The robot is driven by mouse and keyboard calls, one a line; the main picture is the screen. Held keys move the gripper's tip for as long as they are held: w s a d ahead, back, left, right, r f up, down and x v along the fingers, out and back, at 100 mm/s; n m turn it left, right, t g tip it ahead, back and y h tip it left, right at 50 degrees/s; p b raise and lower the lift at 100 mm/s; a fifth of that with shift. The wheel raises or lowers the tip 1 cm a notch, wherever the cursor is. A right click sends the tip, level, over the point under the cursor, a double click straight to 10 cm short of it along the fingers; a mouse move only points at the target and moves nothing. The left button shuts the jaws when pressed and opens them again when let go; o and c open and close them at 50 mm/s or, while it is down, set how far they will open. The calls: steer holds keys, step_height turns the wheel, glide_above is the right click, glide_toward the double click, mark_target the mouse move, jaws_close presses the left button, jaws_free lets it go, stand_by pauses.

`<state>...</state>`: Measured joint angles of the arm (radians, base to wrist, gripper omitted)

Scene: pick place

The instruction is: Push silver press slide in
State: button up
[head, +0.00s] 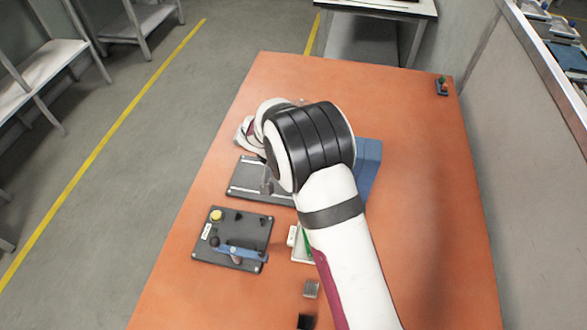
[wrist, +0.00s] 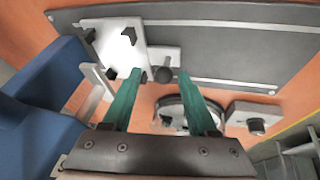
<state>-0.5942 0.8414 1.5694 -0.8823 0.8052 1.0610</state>
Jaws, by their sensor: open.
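In the wrist view a dark grey plate (wrist: 220,50) carries a silver press (wrist: 118,44) with black posts at its corners. A small silver slide block (wrist: 163,55) with a dark round knob (wrist: 165,75) sits beside the press. My gripper (wrist: 160,75) has teal fingers spread apart; the knob shows between the fingertips, and I cannot tell whether they touch it. In the head view the dark plate (head: 243,184) lies left of my arm, which hides my gripper and part of the plate.
A panel (head: 225,222) with a yellow button and blue lever lies nearer.

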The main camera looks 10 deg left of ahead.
steer(key=v, duration=1.5)
steer(key=shift+s+r, duration=0.15)
steer(key=shift+r, duration=0.2)
steer(key=s+d+r+m+g+y, duration=0.1)
steer(key=s+d+r+m+g, duration=0.2)
steer(key=s+d, duration=1)
steer(key=s+d+g+y, duration=0.1)
steer(key=s+d+y, duration=0.2)
steer(key=s+d, duration=0.4)
steer(key=s, duration=0.7)
steer(key=shift+m+y, duration=0.4)
